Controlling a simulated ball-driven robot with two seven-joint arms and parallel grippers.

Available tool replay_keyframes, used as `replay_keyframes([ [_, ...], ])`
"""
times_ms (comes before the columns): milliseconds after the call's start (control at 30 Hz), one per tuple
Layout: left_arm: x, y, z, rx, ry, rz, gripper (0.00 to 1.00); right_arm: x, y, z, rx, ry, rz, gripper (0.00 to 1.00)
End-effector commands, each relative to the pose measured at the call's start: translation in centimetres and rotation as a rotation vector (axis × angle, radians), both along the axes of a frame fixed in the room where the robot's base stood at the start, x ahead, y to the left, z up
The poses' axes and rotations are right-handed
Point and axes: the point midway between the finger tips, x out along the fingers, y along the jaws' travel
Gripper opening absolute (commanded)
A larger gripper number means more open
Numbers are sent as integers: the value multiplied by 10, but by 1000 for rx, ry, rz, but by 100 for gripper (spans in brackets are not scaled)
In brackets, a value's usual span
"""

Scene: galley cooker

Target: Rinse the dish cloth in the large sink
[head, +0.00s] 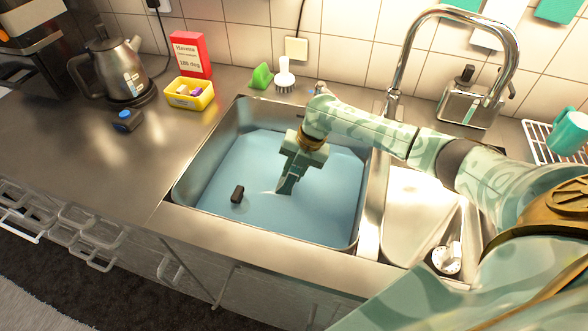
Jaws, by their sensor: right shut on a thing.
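The large sink (182,190) is a steel basin holding blue water (325,208). My right gripper (286,187) reaches down into it from the right, with its fingertips at the water. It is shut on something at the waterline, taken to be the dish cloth. Only a pale streak shows beside the fingertips, and the cloth's shape cannot be made out. My left gripper is not in view.
A small dark block (237,194) is in the water, left of the gripper. The tall curved tap (402,62) stands behind the sink. A yellow tub (190,94), red box (190,54), brush (284,77) and kettle (120,75) stand on the counter. Its front left is clear.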

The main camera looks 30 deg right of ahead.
Motion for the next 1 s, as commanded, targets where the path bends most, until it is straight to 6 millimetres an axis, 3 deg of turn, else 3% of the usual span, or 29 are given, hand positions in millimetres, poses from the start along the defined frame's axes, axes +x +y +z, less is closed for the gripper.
replay_keyframes([
  [467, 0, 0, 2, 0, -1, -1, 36, -1, 0, 1, 0, 3, 1, 1],
  [1000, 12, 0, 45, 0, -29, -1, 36, 0, 0, 53, 0, -1, 2, 1],
])
